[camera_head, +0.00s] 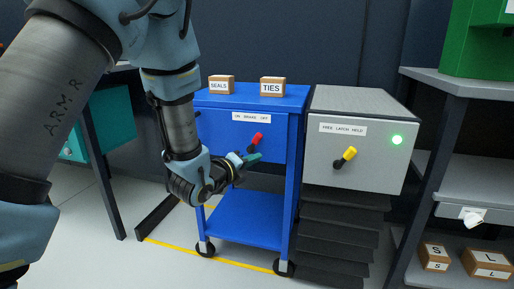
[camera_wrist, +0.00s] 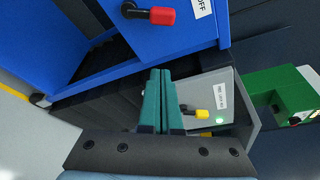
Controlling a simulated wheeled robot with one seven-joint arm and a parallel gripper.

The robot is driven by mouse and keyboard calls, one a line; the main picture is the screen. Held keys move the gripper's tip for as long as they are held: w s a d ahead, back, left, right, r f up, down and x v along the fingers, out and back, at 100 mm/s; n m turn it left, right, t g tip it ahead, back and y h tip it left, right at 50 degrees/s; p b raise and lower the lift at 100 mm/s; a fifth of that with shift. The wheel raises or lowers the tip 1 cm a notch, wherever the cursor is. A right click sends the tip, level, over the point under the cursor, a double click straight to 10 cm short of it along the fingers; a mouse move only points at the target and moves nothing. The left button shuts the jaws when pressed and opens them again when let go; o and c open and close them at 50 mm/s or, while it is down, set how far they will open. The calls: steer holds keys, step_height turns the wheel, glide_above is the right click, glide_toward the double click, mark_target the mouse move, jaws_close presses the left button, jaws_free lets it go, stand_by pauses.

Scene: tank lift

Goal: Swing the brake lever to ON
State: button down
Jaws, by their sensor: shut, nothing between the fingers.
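The brake lever (camera_head: 257,138) has a red grip and a dark pivot on the front of a blue wheeled cart (camera_head: 244,216). It leans up and right, toward the OFF end of the ON BRAKE OFF label (camera_head: 251,118) above it. In the wrist view the red grip (camera_wrist: 162,16) is at the top, beside the word OFF (camera_wrist: 201,7). My gripper (camera_head: 257,157) has its teal fingers together and empty, just in front of and below the lever. In the wrist view the fingertips (camera_wrist: 160,74) are apart from the grip.
A grey box (camera_head: 360,172) stands right of the cart, with a yellow lever (camera_head: 345,157), a FREE LATCH HOLD label and a lit green lamp (camera_head: 397,140). SEALS (camera_head: 221,85) and TIES (camera_head: 272,87) boxes sit on the cart. A shelf unit (camera_head: 470,165) is at right.

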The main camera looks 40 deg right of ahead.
mark_target(255, 143)
steer(key=x, duration=1)
steer(key=shift+w+r+b, duration=0.1)
steer(key=shift+w+b, duration=0.2)
steer(key=shift+w+a+r, duration=0.6)
steer(key=shift+w+a, duration=0.05)
steer(key=shift+w, duration=0.15)
steer(key=shift+w+a+r, duration=0.3)
steer(key=shift+w, duration=0.05)
